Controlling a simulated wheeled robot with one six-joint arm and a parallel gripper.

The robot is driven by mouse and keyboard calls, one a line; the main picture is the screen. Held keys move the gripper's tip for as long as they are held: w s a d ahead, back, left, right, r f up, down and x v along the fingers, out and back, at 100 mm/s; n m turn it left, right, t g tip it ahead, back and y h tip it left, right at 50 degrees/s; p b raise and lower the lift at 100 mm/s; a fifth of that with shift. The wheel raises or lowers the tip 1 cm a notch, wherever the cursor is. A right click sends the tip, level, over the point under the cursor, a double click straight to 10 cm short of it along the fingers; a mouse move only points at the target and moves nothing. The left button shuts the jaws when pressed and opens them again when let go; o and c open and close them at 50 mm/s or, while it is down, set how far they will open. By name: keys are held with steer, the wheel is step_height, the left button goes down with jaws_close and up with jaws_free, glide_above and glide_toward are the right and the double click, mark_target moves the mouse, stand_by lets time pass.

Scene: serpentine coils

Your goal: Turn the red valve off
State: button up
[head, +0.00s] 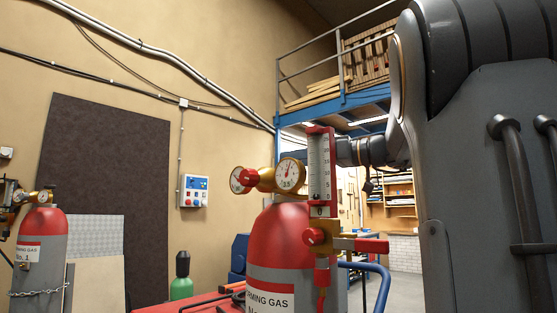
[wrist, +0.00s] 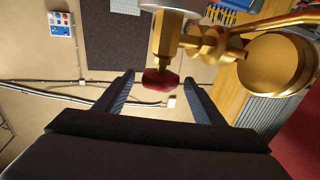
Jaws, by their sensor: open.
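In the head view a red gas cylinder (head: 278,237) carries a brass regulator (head: 266,180) with two gauges. Red parts on it are a knob (head: 247,177) between the gauges, a round knob (head: 314,237) below the flow meter, and a side handle (head: 371,246). In the wrist view a dark red knob (wrist: 160,80) on a brass stem lies between the fingertips, with gaps on both sides. I cannot tell which red part it is. My gripper (wrist: 158,84) is open and empty. In the head view its fingers are hidden behind the flow meter.
The red-framed flow meter (head: 319,165) stands upright beside the regulator. Another cylinder (head: 42,235) with a chain stands at the far left. A control box (head: 194,191) hangs on the wall. A blue rail (head: 375,281) is at the lower right.

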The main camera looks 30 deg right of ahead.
steer(key=p+x, duration=0.2)
steer(key=x, duration=0.4)
steer(key=shift+w+a, duration=0.15)
steer(key=shift+w, duration=0.05)
steer(key=c, duration=1.1)
steer(key=shift+o, duration=0.2)
